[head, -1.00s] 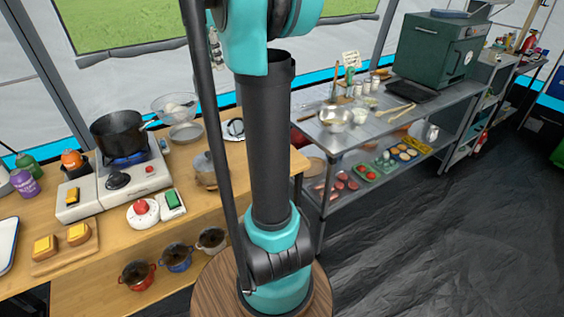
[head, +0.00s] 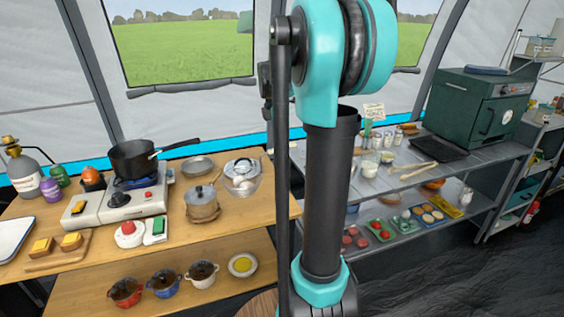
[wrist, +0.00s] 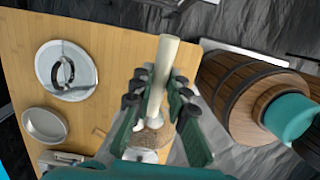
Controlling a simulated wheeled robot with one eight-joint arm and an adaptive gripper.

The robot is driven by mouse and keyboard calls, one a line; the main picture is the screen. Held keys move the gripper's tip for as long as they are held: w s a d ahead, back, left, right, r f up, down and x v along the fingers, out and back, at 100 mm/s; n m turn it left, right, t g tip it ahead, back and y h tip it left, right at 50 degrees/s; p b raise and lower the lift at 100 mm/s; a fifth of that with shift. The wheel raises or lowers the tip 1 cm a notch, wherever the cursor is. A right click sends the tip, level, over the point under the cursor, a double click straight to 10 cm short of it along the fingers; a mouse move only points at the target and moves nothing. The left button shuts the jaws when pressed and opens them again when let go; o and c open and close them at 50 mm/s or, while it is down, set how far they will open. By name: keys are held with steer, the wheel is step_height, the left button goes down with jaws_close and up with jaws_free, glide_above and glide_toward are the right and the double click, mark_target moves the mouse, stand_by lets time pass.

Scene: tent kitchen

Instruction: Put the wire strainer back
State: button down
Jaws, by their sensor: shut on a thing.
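The wire strainer (head: 243,184) shows in the head view as a pale mesh bowl with white, egg-like things in it. It overlaps the glass lid (head: 241,165), apparently above the wooden table. In the wrist view my gripper (wrist: 157,105) is shut on a cream, rod-like handle (wrist: 164,65), which looks like the strainer's. The basket is partly hidden by the fingers there, with pale shapes and a brownish round below them. My gripper is hidden in the head view.
On the wooden table (head: 178,240) are a pot (head: 202,207), a flat pan (head: 197,166) and a stove (head: 120,200) with a black pan (head: 134,158). Several small pots stand on its lower shelf. A metal bench (head: 455,158) with utensils stands right. A wooden barrel (wrist: 232,85) is at right in the wrist view.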

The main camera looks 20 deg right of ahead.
step_height(320, 180, down, 6)
stand_by(0.5)
steer(key=shift+f, duration=0.15)
steer(key=c, duration=1.5)
jaws_free()
steer(key=r, duration=0.4)
steer(key=a+r, duration=0.1)
steer(key=r, duration=0.7)
steer(key=shift+a, duration=0.4)
steer(key=s+a+f+m+t, duration=0.1)
steer(key=s+a+f+m, duration=0.2)
steer(key=s+f+m, duration=0.3)
steer(key=s+a+f+m+t+y, duration=0.1)
steer(key=s+a+f+m, duration=0.2)
steer(key=s+f+m, duration=0.3)
steer(key=s+a+f+m+t, duration=0.2)
steer(key=s+f+m, duration=0.4)
steer(key=s+f, duration=0.4)
steer(key=shift+a+f+y, duration=0.15)
steer(key=shift+a+f, duration=0.15)
steer(key=shift+f, duration=0.4)
steer(key=shift+a+f+y, duration=0.15)
steer(key=shift+a+f, duration=0.1)
steer(key=shift+f, duration=0.45)
